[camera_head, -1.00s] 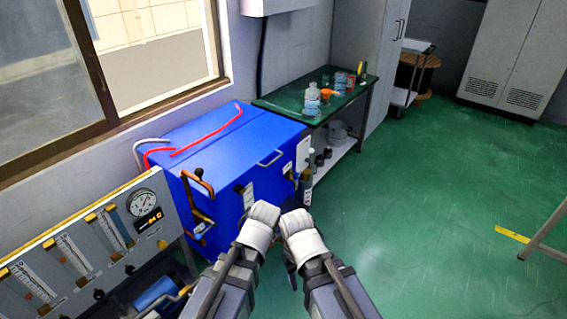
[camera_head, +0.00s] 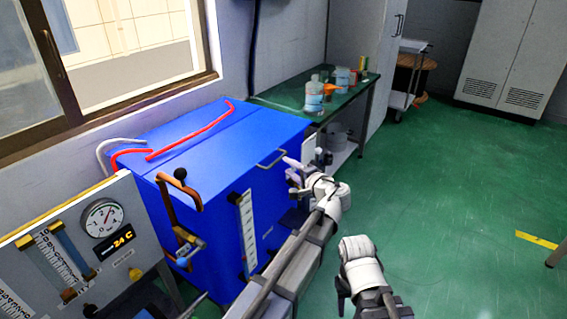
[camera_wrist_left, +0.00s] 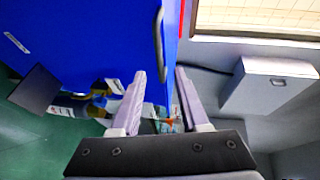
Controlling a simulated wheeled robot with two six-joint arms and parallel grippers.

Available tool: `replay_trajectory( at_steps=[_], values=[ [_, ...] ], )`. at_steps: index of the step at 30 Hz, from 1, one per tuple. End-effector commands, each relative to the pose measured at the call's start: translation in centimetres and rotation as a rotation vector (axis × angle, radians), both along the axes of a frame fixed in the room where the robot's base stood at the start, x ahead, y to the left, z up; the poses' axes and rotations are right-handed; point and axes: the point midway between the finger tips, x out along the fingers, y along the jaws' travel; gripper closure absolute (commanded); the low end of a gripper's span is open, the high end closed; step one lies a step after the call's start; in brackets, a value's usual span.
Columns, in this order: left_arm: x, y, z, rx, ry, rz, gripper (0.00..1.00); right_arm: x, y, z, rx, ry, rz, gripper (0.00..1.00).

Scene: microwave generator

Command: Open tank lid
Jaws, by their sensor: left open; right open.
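The blue tank (camera_head: 222,190) stands by the wall with a closed flat lid (camera_head: 222,128) on top. A metal handle (camera_head: 271,158) is on its right side near the lid edge. My left gripper (camera_head: 290,168) is in front of that side, just right of the handle. In the left wrist view the open fingers (camera_wrist_left: 161,85) point toward the handle (camera_wrist_left: 158,45), which lies ahead near the left fingertip; contact cannot be told. My right gripper (camera_head: 344,292) hangs lower right, apart from the tank; its fingers are small and partly hidden.
A gauge panel (camera_head: 75,245) stands at the left. Red hoses (camera_head: 190,132) lie across the lid. A green table (camera_head: 345,97) with bottles is behind the tank. The green floor (camera_head: 450,190) is open to the right.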

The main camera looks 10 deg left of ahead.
Motion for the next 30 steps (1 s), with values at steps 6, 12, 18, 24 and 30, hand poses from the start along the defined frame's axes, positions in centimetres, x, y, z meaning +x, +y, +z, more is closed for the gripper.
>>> replay_trajectory(
  at_steps=[6, 12, 18, 24, 30],
  values=[
    [2.0, 2.1, -0.7, -0.003, 0.001, 0.004, 0.55, 0.0, 0.0, -0.6, 0.000, 0.000, 0.000, 0.50],
    [4.0, 4.1, -1.2, -0.002, 0.001, 0.002, 0.55, 0.0, 0.0, -1.1, 0.000, 0.000, 0.000, 0.50],
    [4.9, 5.3, -1.4, -0.002, 0.001, 0.002, 0.55, 0.0, 0.0, -1.3, 0.000, 0.000, 0.000, 0.50],
    [5.1, 5.5, -1.4, -0.003, 0.001, 0.001, 0.55, 0.0, 0.0, -1.3, 0.000, 0.000, 0.000, 0.50],
    [5.0, 5.5, -1.4, -0.003, 0.001, 0.001, 0.63, 0.0, 0.0, -1.3, 0.000, 0.000, 0.000, 0.50]
  ],
)
